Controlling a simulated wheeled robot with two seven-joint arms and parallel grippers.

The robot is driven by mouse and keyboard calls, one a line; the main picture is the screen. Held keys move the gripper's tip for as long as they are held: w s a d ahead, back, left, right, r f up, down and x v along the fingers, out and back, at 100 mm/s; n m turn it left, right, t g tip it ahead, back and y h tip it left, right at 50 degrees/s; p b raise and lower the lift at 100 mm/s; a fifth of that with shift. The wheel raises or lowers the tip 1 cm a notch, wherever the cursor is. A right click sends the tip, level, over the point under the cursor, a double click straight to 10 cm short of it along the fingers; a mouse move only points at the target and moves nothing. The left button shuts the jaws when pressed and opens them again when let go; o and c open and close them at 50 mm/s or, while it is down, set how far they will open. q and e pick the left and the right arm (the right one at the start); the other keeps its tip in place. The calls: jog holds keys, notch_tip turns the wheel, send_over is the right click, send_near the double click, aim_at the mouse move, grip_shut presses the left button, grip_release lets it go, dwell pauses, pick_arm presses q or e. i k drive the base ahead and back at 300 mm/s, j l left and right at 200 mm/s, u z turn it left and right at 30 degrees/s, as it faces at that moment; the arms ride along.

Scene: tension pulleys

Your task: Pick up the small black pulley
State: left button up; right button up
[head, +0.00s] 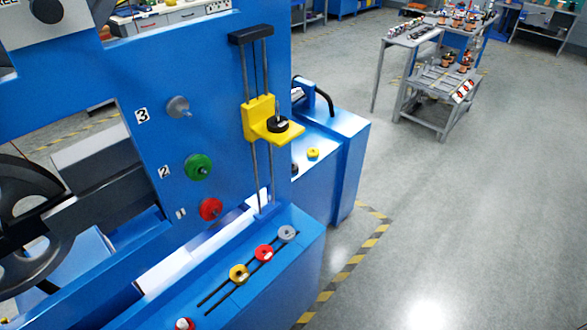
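A small black pulley (277,125) lies on the ledge of a yellow bracket (259,112), around or beside a thin upright pin. The bracket sits on two vertical grey rods (247,75) at the right end of the blue machine panel (215,60). Another small dark round thing (294,168) shows partly on the blue surface behind the rods; I cannot tell what it is. Neither of my grippers is in view.
Grey, green and red knobs (199,167) stick out of the panel. Yellow, red and grey pulleys (264,253) sit along a slotted blue ledge below. A yellow pulley (313,153) lies behind. The floor (450,210) at right is clear up to a grey cart (440,85).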

aim_at(295, 167)
jog(key=k, duration=0.4)
jog(key=k+u, duration=0.1)
jog(key=u, duration=0.6)
jog(key=k+j+u, duration=0.1)
jog(key=u, duration=0.25)
jog(key=i+l+u, duration=0.2)
jog(key=l, duration=0.3)
jog(key=i+l+u, duration=0.1)
jog(key=l+u, duration=0.15)
jog(key=l, duration=0.3)
jog(key=l+u, duration=0.2)
jog(key=l, duration=0.35)
jog(key=i+l, duration=0.1)
jog(key=l, duration=0.9)
jog(key=i+l, duration=0.15)
jog(key=l, duration=0.4)
jog(key=i+l, duration=0.1)
jog(key=l, duration=0.4)
jog(key=i+l, duration=0.1)
jog(key=l, duration=0.4)
